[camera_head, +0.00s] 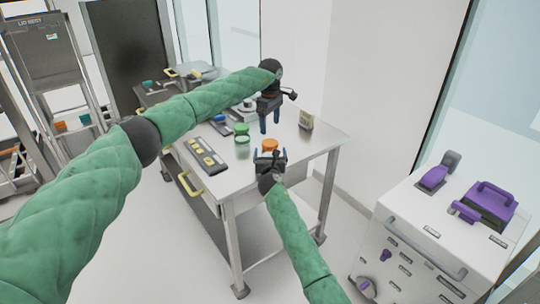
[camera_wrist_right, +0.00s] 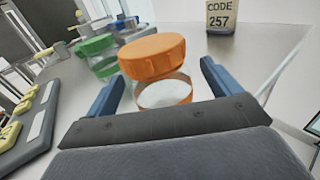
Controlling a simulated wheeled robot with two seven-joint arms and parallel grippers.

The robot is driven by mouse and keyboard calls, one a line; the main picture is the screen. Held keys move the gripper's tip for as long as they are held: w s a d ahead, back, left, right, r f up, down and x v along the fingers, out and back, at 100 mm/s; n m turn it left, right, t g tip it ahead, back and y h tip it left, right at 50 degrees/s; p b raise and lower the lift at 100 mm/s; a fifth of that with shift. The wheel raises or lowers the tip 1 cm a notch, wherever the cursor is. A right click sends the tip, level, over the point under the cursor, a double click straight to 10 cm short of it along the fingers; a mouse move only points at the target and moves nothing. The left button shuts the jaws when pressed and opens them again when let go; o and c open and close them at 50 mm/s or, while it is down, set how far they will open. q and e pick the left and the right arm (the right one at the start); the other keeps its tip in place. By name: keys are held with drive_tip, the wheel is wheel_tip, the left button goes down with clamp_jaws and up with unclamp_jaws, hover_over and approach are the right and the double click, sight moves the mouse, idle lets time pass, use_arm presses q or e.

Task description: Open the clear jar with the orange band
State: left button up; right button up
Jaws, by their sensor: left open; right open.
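The clear jar with the orange band (camera_wrist_right: 164,93) stands upright between the open fingers of my right gripper (camera_wrist_right: 158,90) in the right wrist view, with its orange lid (camera_wrist_right: 152,52) on top. In the head view the orange lid (camera_head: 270,145) shows just beyond my right gripper (camera_head: 269,157), which hides most of the jar's body. Whether the fingers touch the jar I cannot tell. My left gripper (camera_head: 270,120) is open and empty, pointing down above the table behind the jar.
A green-lidded jar (camera_wrist_right: 97,54) stands left of the orange one, with a blue-lidded one (camera_head: 220,120) farther back. A dark tray with yellow pieces (camera_head: 207,154) lies at the table's left. A "CODE 257" sign (camera_head: 306,119) stands at the right. The metal table's (camera_head: 318,140) right corner is clear.

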sight(270, 142)
use_arm(q)
drive_tip(key=shift+s+r, duration=0.15)
use_arm(e)
drive_tip(key=shift+w+a+r, duration=0.1)
drive_tip(key=shift+w, duration=0.25)
drive_tip(key=shift+w, duration=0.1)
clamp_jaws()
use_arm(q)
drive_tip(key=m, duration=0.6)
drive_tip(key=shift+m, duration=0.3)
drive_tip(key=m, duration=0.6)
drive_tip(key=shift+m, duration=0.3)
drive_tip(key=shift+f, duration=4.05)
